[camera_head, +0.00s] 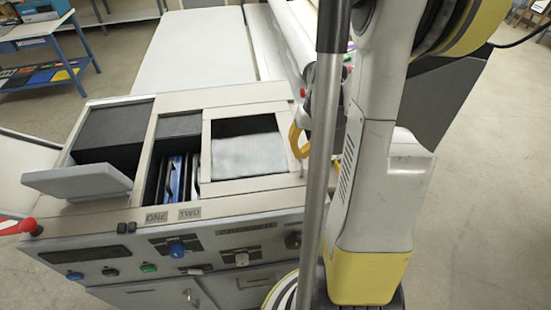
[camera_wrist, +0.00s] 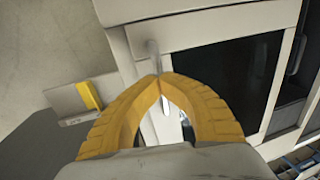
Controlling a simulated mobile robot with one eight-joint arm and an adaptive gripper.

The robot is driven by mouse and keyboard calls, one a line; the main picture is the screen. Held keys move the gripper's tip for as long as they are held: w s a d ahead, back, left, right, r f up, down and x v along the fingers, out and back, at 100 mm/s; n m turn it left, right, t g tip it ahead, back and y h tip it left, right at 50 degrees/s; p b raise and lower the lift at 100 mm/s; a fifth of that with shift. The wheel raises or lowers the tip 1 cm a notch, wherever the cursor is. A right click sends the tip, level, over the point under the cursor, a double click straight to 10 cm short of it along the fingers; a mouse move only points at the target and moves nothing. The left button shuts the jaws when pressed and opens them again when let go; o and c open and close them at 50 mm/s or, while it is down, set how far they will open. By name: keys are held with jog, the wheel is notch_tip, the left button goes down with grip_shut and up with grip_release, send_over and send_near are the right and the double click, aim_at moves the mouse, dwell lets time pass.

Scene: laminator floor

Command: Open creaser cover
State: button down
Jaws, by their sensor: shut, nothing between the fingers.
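The machine's right-hand bay has a cream frame (camera_head: 291,142) around an opening, dark at the back and whitish in front; it appears to be the creaser cover, lying flat. In the wrist view, a light frame (camera_wrist: 206,35) surrounds a dark opening, and a small grey metal handle (camera_wrist: 153,57) stands at its edge. My gripper (camera_head: 300,143) is at the right edge of this frame, partly hidden by a pole. In the wrist view my gripper (camera_wrist: 159,76) has its yellow fingertips together, empty, right by the handle. I cannot tell whether they touch it.
To the left are a narrow bay (camera_head: 178,179) with blue and dark parts inside and a dark bay (camera_head: 110,130) with a tilted pale panel (camera_head: 78,181) in front. The front panel (camera_head: 215,245) carries knobs and buttons. A blue-framed table (camera_head: 75,22) stands far left. Floor is clear at right.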

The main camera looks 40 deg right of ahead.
jog(key=shift+s+d+b, duration=0.15)
jog(key=shift+s+d, duration=0.45)
jog(key=shift+d, duration=0.3)
jog(key=shift+s+d+b, duration=0.15)
jog(key=shift+s+d, duration=0.45)
jog(key=shift+d, duration=0.25)
jog(key=c, duration=1.5)
grip_release()
jog(key=shift+w, duration=0.1)
jog(key=shift+r, duration=0.1)
notch_tip(320, 180, up, 12)
jog(key=s+d, duration=0.1)
jog(key=d, duration=0.1)
jog(key=shift+s+f, duration=0.2)
